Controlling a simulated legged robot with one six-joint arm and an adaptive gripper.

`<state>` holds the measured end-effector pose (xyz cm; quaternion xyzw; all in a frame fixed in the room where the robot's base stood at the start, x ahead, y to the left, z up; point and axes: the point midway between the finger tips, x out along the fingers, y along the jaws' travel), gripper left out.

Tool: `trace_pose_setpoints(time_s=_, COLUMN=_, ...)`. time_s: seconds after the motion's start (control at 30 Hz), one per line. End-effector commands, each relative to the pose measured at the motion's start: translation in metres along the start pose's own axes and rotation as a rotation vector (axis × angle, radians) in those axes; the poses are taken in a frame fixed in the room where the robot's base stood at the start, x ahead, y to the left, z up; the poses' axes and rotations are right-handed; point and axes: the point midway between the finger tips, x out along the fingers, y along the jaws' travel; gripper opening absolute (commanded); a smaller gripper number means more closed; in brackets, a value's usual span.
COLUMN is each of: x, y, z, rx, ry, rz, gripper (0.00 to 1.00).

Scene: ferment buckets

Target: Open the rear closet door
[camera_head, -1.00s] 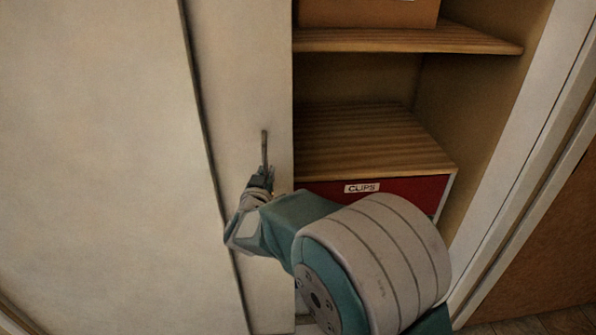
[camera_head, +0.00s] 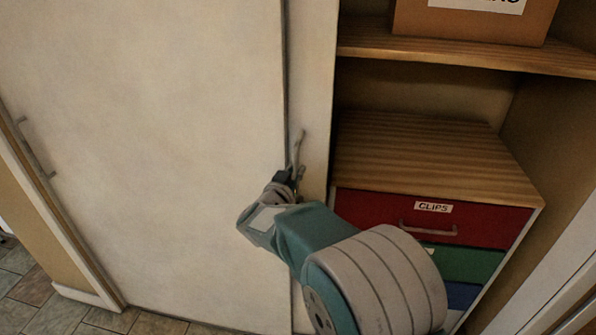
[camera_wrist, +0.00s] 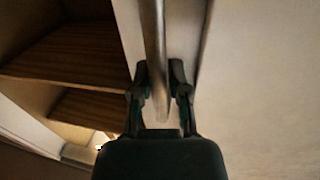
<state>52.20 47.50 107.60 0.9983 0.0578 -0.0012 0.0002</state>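The rear closet door (camera_head: 310,70) shows as a narrow pale strip. It sits partly behind the wide front door panel (camera_head: 150,130), to the left of the open shelves. Its thin metal bar handle (camera_head: 297,148) stands upright on the strip. My gripper (camera_head: 290,178) is at the handle's lower part. In the wrist view, the handle (camera_wrist: 157,40) runs between the two fingers of my gripper (camera_wrist: 159,68), which are close on both sides of it. The exact finger contact is dark and hard to see.
Wooden shelves hold a cardboard box (camera_head: 475,22) on top. A drawer unit with a red drawer labelled CLIPS (camera_head: 435,218) stands below, right of the opening. The front panel has its own handle (camera_head: 35,150) at the far left. Tiled floor (camera_head: 60,310) shows at lower left.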

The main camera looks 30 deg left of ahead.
Motion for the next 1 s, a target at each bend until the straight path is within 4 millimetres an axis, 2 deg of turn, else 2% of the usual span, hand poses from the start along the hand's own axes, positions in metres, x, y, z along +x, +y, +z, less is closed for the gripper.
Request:
trace_pose_setpoints(time_s=0.03, x=-0.002, y=-0.004, z=-0.003, rx=0.001, ry=0.004, rz=-0.01, gripper=0.45)
trace_pose_setpoints(time_s=0.07, x=-0.002, y=-0.004, z=-0.003, rx=0.001, ry=0.004, rz=-0.01, gripper=0.54)
trace_pose_setpoints(time_s=0.43, x=-0.001, y=0.001, z=-0.003, rx=0.003, ry=0.003, rz=-0.004, gripper=0.54)
trace_pose_setpoints(time_s=0.57, x=-0.008, y=0.001, z=-0.003, rx=0.002, ry=0.002, rz=-0.005, gripper=0.54)
trace_pose_setpoints(time_s=0.67, x=-0.023, y=-0.002, z=-0.002, rx=0.001, ry=0.001, rz=-0.007, gripper=0.54)
trace_pose_setpoints(time_s=1.0, x=-0.093, y=-0.005, z=0.0, rx=-0.002, ry=0.001, rz=-0.008, gripper=0.54)
